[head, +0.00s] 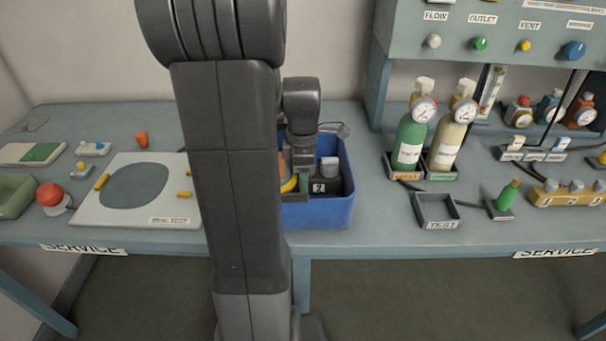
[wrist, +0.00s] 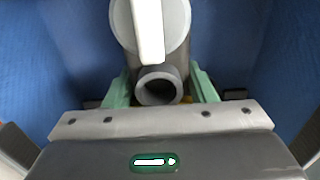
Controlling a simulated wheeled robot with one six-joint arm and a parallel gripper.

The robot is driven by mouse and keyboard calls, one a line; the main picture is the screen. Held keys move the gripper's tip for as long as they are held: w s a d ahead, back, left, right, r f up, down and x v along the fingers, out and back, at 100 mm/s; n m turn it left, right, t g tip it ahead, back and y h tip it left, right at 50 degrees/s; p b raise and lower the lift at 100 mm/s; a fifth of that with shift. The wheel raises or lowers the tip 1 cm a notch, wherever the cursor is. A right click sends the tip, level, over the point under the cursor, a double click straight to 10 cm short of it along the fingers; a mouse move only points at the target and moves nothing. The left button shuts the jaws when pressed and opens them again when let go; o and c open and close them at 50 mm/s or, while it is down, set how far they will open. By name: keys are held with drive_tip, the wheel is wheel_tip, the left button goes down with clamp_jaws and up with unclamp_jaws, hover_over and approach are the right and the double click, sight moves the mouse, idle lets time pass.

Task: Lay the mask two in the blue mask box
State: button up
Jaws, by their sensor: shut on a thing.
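The blue mask box (head: 325,213) stands open on the bench, partly behind my arm in the head view. Its blue walls (wrist: 60,60) surround my gripper in the wrist view. My gripper (wrist: 160,88) has its green fingers shut on a grey piece with a round port and a pale bar, which looks like mask two (wrist: 158,92). The piece is inside the box walls; whether it touches the floor cannot be told. A dark plate marked 2 (head: 318,187) shows inside the box.
A white board (head: 100,215) marked SEAL TEST lies left of my arm. Green and cream cylinders (head: 408,142) with gauges stand right of the box. An empty TEST tray (head: 436,210) sits at the front right. The bench between box and tray is clear.

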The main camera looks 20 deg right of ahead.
drive_tip(key=o, duration=1.3)
drive_tip(key=shift+f, duration=0.1)
wheel_tip(320, 180, up, 12)
drive_tip(key=p, duration=0.1)
drive_tip(key=shift+f+b, duration=0.35)
drive_tip(key=shift+f, duration=4.1)
